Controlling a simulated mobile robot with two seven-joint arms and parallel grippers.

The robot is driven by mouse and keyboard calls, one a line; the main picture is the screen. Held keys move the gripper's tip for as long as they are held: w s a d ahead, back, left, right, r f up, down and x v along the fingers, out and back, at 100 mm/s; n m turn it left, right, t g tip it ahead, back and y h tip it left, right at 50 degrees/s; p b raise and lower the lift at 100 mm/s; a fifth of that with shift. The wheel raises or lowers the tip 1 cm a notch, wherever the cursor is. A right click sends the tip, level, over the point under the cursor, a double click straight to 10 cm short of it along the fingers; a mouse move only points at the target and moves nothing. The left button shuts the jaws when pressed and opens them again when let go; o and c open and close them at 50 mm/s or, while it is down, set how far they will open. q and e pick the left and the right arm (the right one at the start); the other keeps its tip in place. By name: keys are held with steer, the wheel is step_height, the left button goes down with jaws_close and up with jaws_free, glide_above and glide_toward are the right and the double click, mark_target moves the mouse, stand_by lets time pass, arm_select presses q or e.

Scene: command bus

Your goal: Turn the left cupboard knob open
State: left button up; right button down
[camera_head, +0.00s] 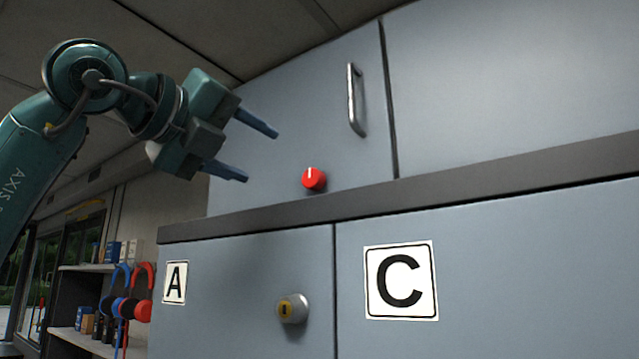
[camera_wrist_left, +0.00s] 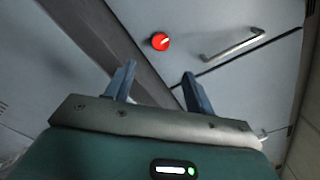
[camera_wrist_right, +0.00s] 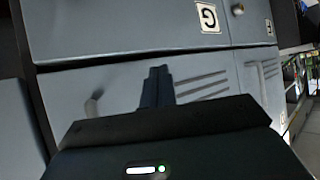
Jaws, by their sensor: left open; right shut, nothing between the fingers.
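The red knob (camera_head: 313,179) sits on the upper left cupboard door (camera_head: 290,110), with its white mark pointing about straight up. It also shows in the left wrist view (camera_wrist_left: 160,41), beyond the fingertips. My left gripper (camera_head: 262,152) is open and empty, in front of the door to the left of the knob and apart from it. Its two blue fingers show apart in the left wrist view (camera_wrist_left: 160,85). My right gripper (camera_wrist_right: 158,72) is shut and empty, in front of lower grey doors in the right wrist view; it is not in the head view.
A metal handle (camera_head: 357,100) stands out from the door, above and right of the knob. A dark ledge (camera_head: 450,190) runs below it. Lower doors carry signs A (camera_head: 175,283) and C (camera_head: 400,280) and a round lock (camera_head: 292,308). Shelves with headphones (camera_head: 140,292) stand at left.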

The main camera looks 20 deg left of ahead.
mark_target(309, 178)
arm_select(q)
steer(key=p+x, duration=0.2)
steer(key=x, duration=0.3)
steer(key=p+x, duration=0.2)
steer(key=x, duration=0.3)
steer(key=shift+w+d+r+p, duration=0.1)
steer(key=shift+w+r+p, duration=0.1)
steer(key=shift+w+p, duration=0.2)
steer(key=shift+x, duration=0.75)
steer(key=shift+f, duration=0.2)
arm_select(e)
steer(key=shift+s+d+r+g+h, duration=0.35)
steer(key=shift+s+d+g+h, duration=0.2)
steer(key=shift+s, duration=0.25)
arm_select(q)
steer(key=shift+c, duration=0.2)
steer(key=c, duration=0.9)
arm_select(e)
steer(key=shift+s, duration=0.1)
